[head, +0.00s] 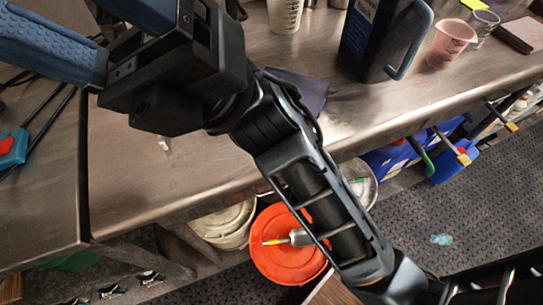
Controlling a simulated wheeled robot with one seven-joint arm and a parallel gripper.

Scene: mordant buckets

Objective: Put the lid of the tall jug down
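My gripper (92,28) is at the upper left, over the steel bench. Its two blue textured fingers stand apart, but their tips run out of the picture, so I cannot see whether anything is between them. A dark jug (378,40) with a blue-grey handle and a label stands on the bench at the upper right, its top cut off. A pale measuring jug (285,14) stands at the top edge, also cut off. I cannot tell which is the tall jug. I cannot make out a lid.
The steel bench (225,180) has bare room in front of my gripper. A dark flat piece (302,88) lies mid-bench. Pink (452,42) and grey (484,24) cups stand at right. An orange bucket lid (275,262) and pale bucket (222,224) are below the front edge.

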